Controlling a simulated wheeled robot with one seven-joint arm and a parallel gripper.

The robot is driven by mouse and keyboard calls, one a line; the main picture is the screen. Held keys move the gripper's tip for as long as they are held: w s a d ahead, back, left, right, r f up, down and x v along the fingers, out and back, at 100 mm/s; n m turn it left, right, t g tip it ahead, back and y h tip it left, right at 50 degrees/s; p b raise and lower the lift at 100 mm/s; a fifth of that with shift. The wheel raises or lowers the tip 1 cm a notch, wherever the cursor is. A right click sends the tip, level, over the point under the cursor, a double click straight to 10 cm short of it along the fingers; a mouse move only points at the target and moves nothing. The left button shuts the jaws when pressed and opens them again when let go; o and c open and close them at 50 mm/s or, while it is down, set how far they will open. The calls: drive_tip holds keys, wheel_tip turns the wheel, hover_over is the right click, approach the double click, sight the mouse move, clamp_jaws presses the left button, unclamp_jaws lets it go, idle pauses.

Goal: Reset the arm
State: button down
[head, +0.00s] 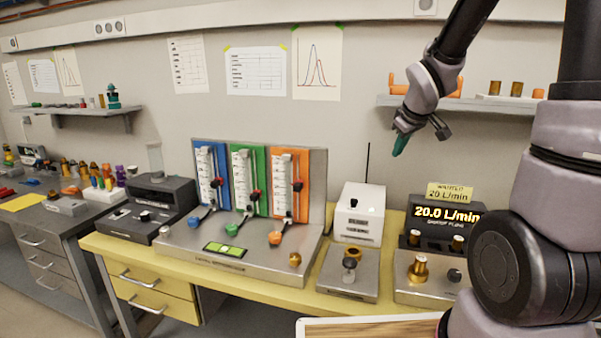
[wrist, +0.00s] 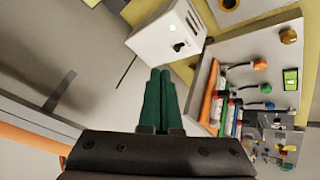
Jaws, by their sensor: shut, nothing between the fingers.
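My gripper (head: 401,146) shows in the head view at the upper right, in the air in front of the wall and below the right shelf. Its green fingers (wrist: 159,100) are together and empty in the wrist view. The fingers touch nothing. My arm bends from the right side of the head view up and over to the gripper. The white box (head: 359,212) and the yellow bench (head: 130,262) lie below the gripper.
A flowmeter panel (head: 232,257) with blue, green and orange columns stands on the bench. A display reading 20.0 L/min (head: 446,214) stands to the right. A thin black antenna (head: 367,165) rises by the white box. The right shelf (head: 450,103) holds several small parts.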

drive_tip(key=s+a+r+m+y, duration=0.1)
drive_tip(key=s+r+m, duration=0.4)
drive_tip(key=s, duration=0.6)
drive_tip(key=s+a+r+m+y, duration=0.1)
drive_tip(key=s+a+r+m, duration=0.1)
drive_tip(key=s+r+m, duration=0.3)
drive_tip(key=s+r, duration=0.3)
drive_tip(key=s, duration=0.2)
drive_tip(key=shift+s, duration=0.35)
